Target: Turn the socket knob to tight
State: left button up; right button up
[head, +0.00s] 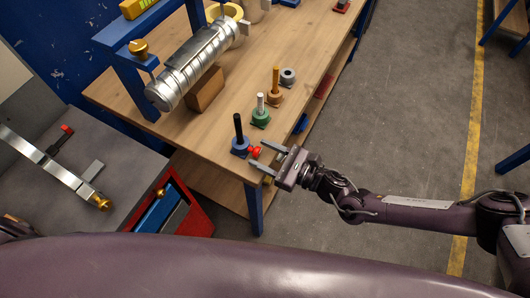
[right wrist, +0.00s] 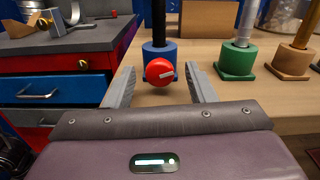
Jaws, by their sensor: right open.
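The red socket knob (head: 254,152) sits on the front of a blue socket (head: 240,147) that holds an upright black rod (head: 238,126), near the workbench's front edge. In the right wrist view the round knob (right wrist: 158,72) has a white mark, nearly level and slightly higher at its right end. My right gripper (head: 264,158) is open, its fingers pointing at the knob. In the right wrist view one finger is on each side of the knob, with a gap to each. My left gripper is not in view.
A green socket (head: 260,117) and an orange-brown socket (head: 274,97) with rods stand behind the blue one. A silver spiral duct (head: 194,66) rests left on a wooden block (head: 206,90). The floor right of the workbench is clear.

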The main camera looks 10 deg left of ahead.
jog(key=c, duration=1)
jog(key=m, duration=0.3)
jog(key=shift+m+b, duration=0.3)
jog(key=shift+b, duration=0.1)
jog(key=shift+m+b, duration=0.45)
jog(key=shift+m, duration=1.05)
jog(key=o, duration=1)
